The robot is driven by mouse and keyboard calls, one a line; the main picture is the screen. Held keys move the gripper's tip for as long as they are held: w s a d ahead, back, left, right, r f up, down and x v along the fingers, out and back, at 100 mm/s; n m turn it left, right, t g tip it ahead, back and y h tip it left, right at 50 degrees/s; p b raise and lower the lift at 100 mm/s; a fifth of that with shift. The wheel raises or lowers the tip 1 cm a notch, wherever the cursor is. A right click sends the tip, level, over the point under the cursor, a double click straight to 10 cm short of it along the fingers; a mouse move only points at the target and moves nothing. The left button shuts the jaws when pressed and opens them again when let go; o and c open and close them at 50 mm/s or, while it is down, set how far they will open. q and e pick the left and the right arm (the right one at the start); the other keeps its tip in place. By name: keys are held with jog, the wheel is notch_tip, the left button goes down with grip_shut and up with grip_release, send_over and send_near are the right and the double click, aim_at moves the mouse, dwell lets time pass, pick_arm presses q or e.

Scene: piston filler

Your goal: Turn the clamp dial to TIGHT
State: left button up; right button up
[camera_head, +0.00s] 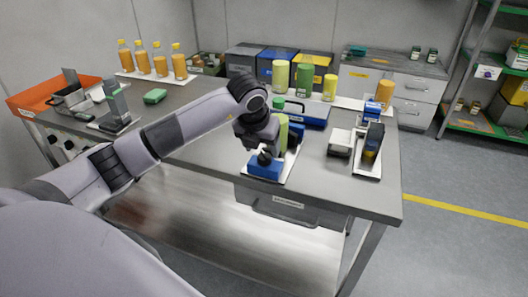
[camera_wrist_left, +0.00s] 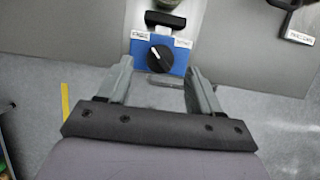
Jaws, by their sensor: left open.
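The clamp dial is a black round knob (camera_wrist_left: 160,56) with a white pointer mark, on the front of a blue block (camera_wrist_left: 147,72). In the left wrist view the mark points up and left, toward the left of two small white labels; their words are too small to read surely. The blue block also shows in the head view (camera_head: 265,169), at the front edge of the bench. My left gripper (camera_wrist_left: 160,84) is open and empty. Its two fingers stand apart, left and right of the block in the wrist view. In the head view the wrist hides the dial. My right gripper is not seen.
A black bar (camera_wrist_left: 165,20) lies just beyond the dial. A device with a dark screen (camera_head: 372,142) stands to the right on the grey bench (camera_head: 330,185). Orange bottles (camera_head: 160,60) and an orange tray (camera_head: 48,92) are at the left. A drawer (camera_head: 290,208) hangs below.

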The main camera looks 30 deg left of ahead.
aim_at(264, 156)
pick_arm(q)
jog(key=shift+x, duration=1.8)
jog(key=c, duration=1)
